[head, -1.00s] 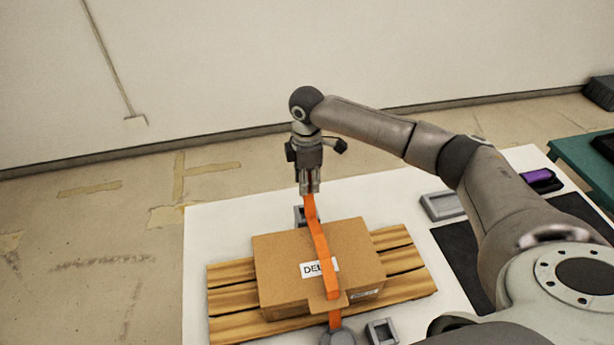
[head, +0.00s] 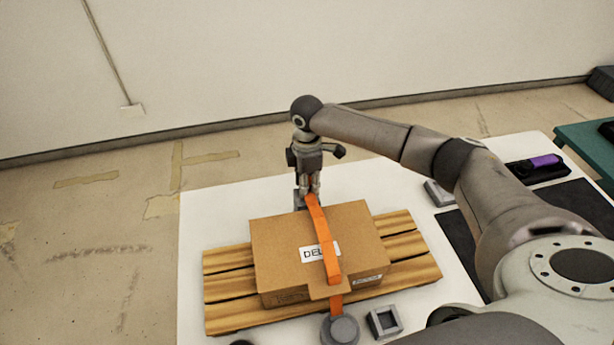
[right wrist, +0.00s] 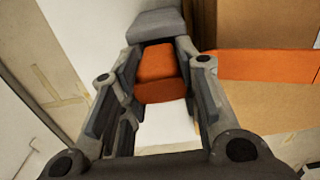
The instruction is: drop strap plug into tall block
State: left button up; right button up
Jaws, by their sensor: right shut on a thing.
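My right gripper (head: 309,188) points down behind the far edge of the cardboard box (head: 290,230). It is shut on the far end of the orange strap (head: 323,238), whose orange plug (right wrist: 157,72) sits between the fingers in the right wrist view. A grey block, likely the tall block (head: 299,200), stands behind the box, partly hidden by the gripper. In the right wrist view the grey block (right wrist: 157,24) shows just beyond the plug; whether they touch I cannot tell. My left gripper is out of view.
The box sits on a wooden pallet (head: 225,291) on a white table (head: 200,222). The strap runs over the box to a round grey piece (head: 340,330) in front. A square grey block with a recess (head: 398,328) stands beside it. A purple item (head: 545,161) lies far right.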

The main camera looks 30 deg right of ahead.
jog(key=shift+f, duration=0.7)
jog(key=shift+p, duration=0.3)
dwell(0.9)
jog(key=shift+p, duration=0.4)
jog(key=shift+f+b, duration=0.3)
jog(key=shift+f, duration=0.35)
jog(key=o, duration=0.8)
jog(key=shift+c, duration=0.2)
